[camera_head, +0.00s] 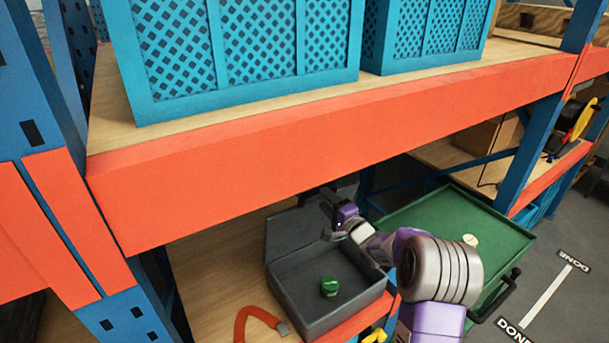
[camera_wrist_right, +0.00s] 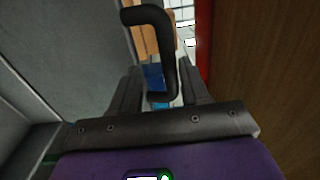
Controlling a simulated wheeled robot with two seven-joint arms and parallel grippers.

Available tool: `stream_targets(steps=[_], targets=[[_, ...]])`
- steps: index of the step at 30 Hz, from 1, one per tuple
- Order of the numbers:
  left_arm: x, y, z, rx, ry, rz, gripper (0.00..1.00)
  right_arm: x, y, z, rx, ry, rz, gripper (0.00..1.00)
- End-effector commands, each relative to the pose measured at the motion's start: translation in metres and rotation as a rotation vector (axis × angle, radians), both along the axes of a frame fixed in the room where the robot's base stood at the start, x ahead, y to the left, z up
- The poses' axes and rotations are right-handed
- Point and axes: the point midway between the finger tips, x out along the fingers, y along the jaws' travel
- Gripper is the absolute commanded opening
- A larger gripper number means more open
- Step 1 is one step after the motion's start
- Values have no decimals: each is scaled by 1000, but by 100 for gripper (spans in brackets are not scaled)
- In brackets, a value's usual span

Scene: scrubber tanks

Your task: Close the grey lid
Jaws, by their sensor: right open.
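The grey lid (camera_head: 290,236) stands open at the back of a dark grey box (camera_head: 345,318) on the lower shelf. My right gripper (camera_head: 338,212) is at the right end of the lid, its fingers partly hidden by the wrist. In the right wrist view, the open fingers (camera_wrist_right: 160,74) are on either side of a black bent handle (camera_wrist_right: 168,50), and a grey panel, apparently the lid (camera_wrist_right: 75,45), fills the left. I cannot tell whether the fingers touch the handle. My left gripper is not in view.
A green round object (camera_head: 329,287) lies inside the box. An orange strap (camera_head: 250,318) lies left of it. An orange shelf beam (camera_head: 330,160) crosses above, with blue crates (camera_head: 240,60) on top. A green cart (camera_head: 440,212) stands to the right.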

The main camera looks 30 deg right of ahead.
Motion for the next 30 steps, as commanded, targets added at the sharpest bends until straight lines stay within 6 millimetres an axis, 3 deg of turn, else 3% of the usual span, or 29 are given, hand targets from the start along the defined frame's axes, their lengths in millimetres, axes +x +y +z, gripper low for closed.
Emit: stream_targets(steps=[16,28,30], targets=[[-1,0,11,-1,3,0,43,66,3,8,10,-9,3,46],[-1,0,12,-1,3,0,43,74,4,8,12,-8,1,46],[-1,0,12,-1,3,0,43,74,4,8,11,-8,1,37]])
